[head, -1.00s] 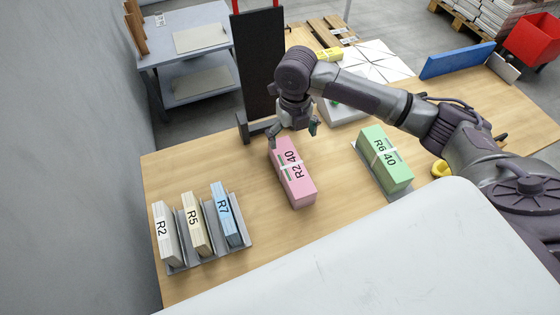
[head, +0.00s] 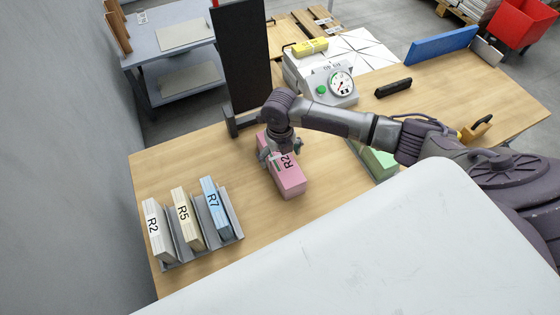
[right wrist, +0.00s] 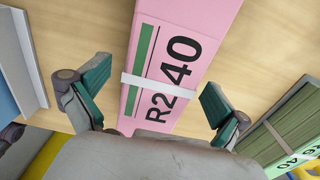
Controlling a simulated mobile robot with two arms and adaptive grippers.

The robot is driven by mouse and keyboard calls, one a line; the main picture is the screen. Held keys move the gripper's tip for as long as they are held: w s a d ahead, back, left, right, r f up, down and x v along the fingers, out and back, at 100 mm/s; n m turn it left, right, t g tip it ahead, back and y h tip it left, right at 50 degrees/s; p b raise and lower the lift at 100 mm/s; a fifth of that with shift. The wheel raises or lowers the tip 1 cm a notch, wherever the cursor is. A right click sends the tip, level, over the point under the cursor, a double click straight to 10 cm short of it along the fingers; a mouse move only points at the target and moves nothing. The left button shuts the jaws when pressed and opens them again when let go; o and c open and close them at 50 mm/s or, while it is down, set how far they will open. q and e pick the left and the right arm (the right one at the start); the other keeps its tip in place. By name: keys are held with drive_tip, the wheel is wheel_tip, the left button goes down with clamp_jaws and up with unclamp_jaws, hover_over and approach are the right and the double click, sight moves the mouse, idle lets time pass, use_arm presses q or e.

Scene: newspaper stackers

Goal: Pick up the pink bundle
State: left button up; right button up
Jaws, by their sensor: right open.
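The pink bundle (head: 290,181) lies flat on the wooden table, with a white strap and a label reading R2 40 in the right wrist view (right wrist: 190,25). My right gripper (head: 281,158) is over the far part of the bundle and hides part of its top. In the right wrist view the gripper (right wrist: 155,95) is open, with one green-padded finger on each side of the bundle. The bundle lies between the fingers in that picture, and no finger is seen pressing on it. My left gripper is not in view.
A rack (head: 233,227) with R2, R5 and R7 bundles stands at the left. A green bundle (head: 380,161) lies to the right, partly behind my arm. A dial scale (head: 326,88) with a yellow bundle (head: 310,47) on it and a black upright panel (head: 246,60) stand behind.

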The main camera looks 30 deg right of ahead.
drive_tip(key=c, duration=1.8)
drive_tip(key=shift+w, duration=0.1)
drive_tip(key=shift+c, duration=0.5)
drive_tip(key=shift+r, duration=0.1)
